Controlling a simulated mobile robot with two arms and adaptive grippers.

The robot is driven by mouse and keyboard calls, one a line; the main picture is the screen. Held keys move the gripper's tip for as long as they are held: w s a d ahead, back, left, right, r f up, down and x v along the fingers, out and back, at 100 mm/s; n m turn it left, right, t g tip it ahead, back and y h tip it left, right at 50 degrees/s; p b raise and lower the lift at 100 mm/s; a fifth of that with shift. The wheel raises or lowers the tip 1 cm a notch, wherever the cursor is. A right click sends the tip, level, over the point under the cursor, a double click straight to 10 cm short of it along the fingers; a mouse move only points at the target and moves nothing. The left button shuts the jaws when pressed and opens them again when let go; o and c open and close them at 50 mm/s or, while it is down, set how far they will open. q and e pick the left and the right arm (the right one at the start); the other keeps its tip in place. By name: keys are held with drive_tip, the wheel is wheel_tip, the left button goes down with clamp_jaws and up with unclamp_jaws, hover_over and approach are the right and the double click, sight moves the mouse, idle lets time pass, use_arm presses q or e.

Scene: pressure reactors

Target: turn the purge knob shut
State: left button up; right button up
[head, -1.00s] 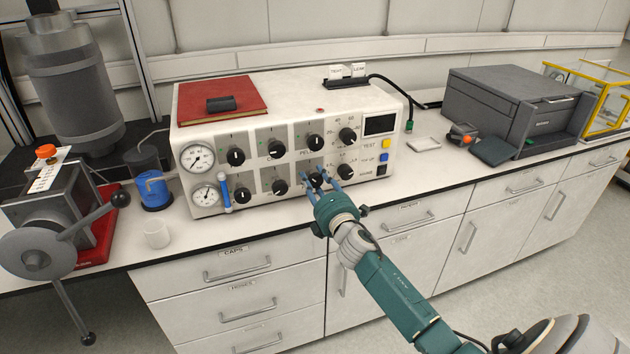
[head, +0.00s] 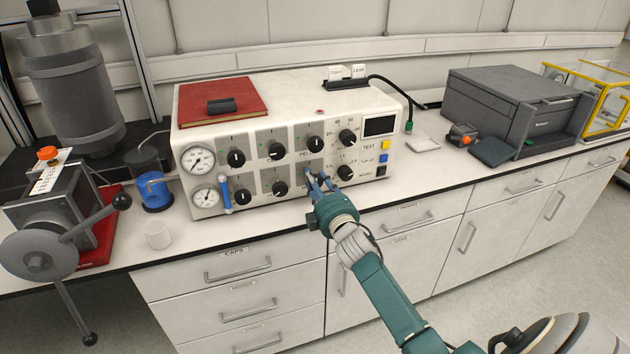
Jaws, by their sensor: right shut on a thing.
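The white control panel box (head: 268,202) stands on the bench with two rows of black knobs. My right gripper (head: 317,181) reaches the third knob from the left in the lower row. Its blue fingers are shut on this knob, which I take to be the purge knob. The fingers and wrist hide nearly all of the knob, so its pointer and label cannot be read. My left gripper is not in view.
A neighbouring lower knob (head: 345,173) sits close to the right of the fingers, another (head: 280,188) to the left. A red book (head: 240,92) lies on the box.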

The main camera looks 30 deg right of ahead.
drive_tip(key=shift+a+f, duration=0.1)
drive_tip(key=shift+f, duration=0.05)
idle(0.3)
drive_tip(key=o, duration=1.2)
drive_tip(key=v, duration=1.2)
